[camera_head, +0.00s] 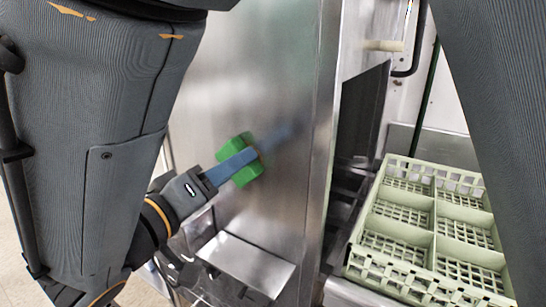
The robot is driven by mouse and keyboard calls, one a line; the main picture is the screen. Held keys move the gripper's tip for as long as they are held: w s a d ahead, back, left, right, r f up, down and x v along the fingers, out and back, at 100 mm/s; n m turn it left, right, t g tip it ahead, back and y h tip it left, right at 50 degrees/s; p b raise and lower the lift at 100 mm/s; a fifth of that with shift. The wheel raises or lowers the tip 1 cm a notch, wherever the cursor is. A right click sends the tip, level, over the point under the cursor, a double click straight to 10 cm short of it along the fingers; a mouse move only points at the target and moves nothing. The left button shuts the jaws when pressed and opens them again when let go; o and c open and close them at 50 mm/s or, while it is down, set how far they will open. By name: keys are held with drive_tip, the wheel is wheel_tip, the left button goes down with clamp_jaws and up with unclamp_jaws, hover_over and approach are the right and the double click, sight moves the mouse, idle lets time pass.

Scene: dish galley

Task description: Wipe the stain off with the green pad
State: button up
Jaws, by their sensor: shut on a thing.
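My gripper (246,157) is shut on the green pad (247,175). Its blue finger crosses the middle of the pad, and green shows above and below it. The pad is at the upright brushed-steel panel (255,65), its face turned to the metal. I cannot tell whether it touches the panel. A faint bluish smear (284,132) shows on the panel just up and right of the pad. I cannot tell whether it is the stain or a reflection of the finger. No other stain is clear, and the metal behind the pad is hidden.
A pale green dish rack (435,235) with empty compartments sits at the right. A dark opening (360,120) lies between the panel's right edge and the rack. A small steel ledge (245,262) juts out below the pad. The panel above the pad is clear.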

sight(267, 167)
drive_tip(key=shift+s+d+b, duration=0.15)
drive_tip(key=shift+s+d, duration=0.2)
drive_tip(key=shift+d, duration=0.4)
drive_tip(key=shift+s+d+b, duration=0.1)
drive_tip(key=shift+s+d, duration=0.3)
drive_tip(key=shift+d, duration=0.35)
drive_tip(key=shift+s+d+b, duration=0.15)
drive_tip(key=shift+s+d, duration=0.2)
drive_tip(key=shift+d, duration=0.4)
drive_tip(key=shift+c, duration=0.4)
drive_tip(key=v, duration=0.6)
drive_tip(key=shift+a, duration=0.2)
drive_tip(key=shift+s+f, duration=0.1)
drive_tip(key=shift+s, duration=0.05)
drive_tip(key=shift+v, duration=1.4)
drive_tip(key=shift+s, duration=0.1)
drive_tip(key=shift+x, duration=4.2)
